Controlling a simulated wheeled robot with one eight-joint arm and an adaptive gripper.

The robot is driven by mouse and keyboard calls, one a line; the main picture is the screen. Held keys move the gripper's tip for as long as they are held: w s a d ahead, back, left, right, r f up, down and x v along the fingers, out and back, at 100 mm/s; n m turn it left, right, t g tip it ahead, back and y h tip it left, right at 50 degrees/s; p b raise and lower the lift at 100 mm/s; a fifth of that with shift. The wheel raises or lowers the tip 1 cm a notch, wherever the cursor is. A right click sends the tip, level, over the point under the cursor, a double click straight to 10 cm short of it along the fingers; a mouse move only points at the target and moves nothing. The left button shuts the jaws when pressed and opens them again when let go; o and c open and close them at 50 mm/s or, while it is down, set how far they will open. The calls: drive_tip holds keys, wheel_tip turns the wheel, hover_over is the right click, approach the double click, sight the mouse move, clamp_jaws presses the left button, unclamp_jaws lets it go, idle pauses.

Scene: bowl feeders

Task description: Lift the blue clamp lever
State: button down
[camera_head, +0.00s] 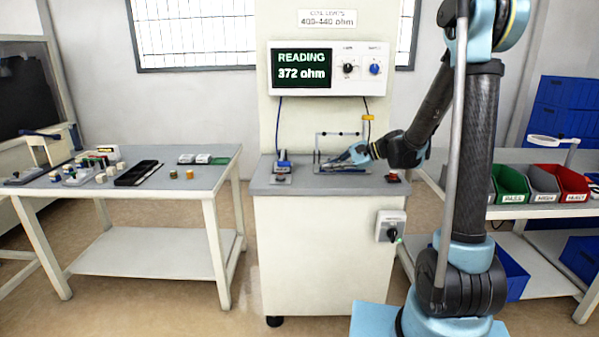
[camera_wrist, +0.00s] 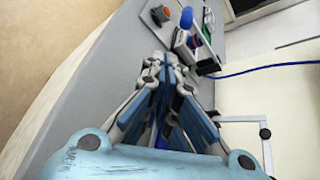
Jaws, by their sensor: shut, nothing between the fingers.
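My gripper (camera_head: 333,162) is shut and empty, low over the middle fixture plate (camera_head: 343,170) on the grey-topped test bench. In the wrist view its closed fingertips (camera_wrist: 172,62) point toward a small device at the bench's left end. That device (camera_head: 283,166) has a blue upright part (camera_head: 282,155), also seen in the wrist view (camera_wrist: 187,18), which looks like the blue clamp lever. The fingertips appear apart from it. Dark blue also shows under and between my fingers in the wrist view; I cannot tell what it belongs to. My fingers hide much of the middle fixture.
A thin frame (camera_head: 338,134) stands behind my gripper, close to it. A blue cable (camera_wrist: 265,68) runs to the left device. A red button (camera_head: 392,178) sits at the bench's right end. The meter (camera_head: 328,69) reads 372 ohm. A side table (camera_head: 150,205) holds small parts.

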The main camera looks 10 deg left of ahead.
sight(298, 177)
drive_tip(key=shift+m+g+y, duration=0.4)
drive_tip(key=shift+m+y, duration=0.2)
drive_tip(key=shift+y, duration=0.2)
drive_tip(key=shift+w+a+f, duration=0.25)
drive_tip(key=shift+w+a, duration=0.4)
drive_tip(key=shift+a, duration=0.15)
drive_tip(key=shift+w+a+f, duration=0.25)
drive_tip(key=shift+w+a, duration=0.4)
drive_tip(key=shift+a, duration=0.15)
drive_tip(key=x, duration=1)
drive_tip(key=shift+r, duration=0.1)
drive_tip(key=shift+r+m, duration=0.3)
